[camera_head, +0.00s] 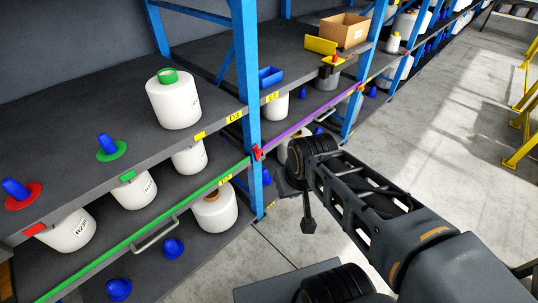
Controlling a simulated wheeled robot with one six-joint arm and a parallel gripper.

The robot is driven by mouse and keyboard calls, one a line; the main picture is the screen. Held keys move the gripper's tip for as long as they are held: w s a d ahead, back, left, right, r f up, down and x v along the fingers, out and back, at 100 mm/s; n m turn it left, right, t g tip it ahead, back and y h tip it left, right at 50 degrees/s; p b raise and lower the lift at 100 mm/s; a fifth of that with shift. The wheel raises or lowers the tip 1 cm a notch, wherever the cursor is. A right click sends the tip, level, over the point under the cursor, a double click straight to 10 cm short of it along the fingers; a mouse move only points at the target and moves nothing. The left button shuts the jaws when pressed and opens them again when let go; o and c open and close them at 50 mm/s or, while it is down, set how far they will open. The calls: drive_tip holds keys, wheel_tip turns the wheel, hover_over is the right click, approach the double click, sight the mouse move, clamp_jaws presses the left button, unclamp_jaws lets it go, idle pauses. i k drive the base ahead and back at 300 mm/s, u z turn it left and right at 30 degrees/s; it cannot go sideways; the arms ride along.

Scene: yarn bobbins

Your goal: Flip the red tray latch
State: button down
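A small red latch (258,153) sits on the blue rack post, where the right end of a green tray edge (150,229) meets the left end of a purple tray edge (300,124). A smaller red piece (361,86) shows at the far end of the purple edge. My gripper (308,224) hangs below my wrist, to the right of the near latch and lower in the picture, apart from it. Only a dark, narrow part of the gripper shows, so its opening is unclear. My wrist hides part of the shelving behind it.
White yarn bobbins (175,101) stand on the dark shelves, with blue cones (108,143) among them. A blue post (248,75) stands beside the latch. A cardboard box (344,30) is on the upper shelf. Floor (470,150) at right is clear; yellow barriers (524,116) stand beyond.

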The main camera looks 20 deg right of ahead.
sight(258, 152)
drive_tip(key=z, duration=0.05)
drive_tip(key=i, duration=0.5)
drive_tip(key=k, duration=0.6)
drive_tip(key=u, duration=0.05)
drive_tip(key=i, duration=1.05)
drive_tip(key=u, duration=0.65)
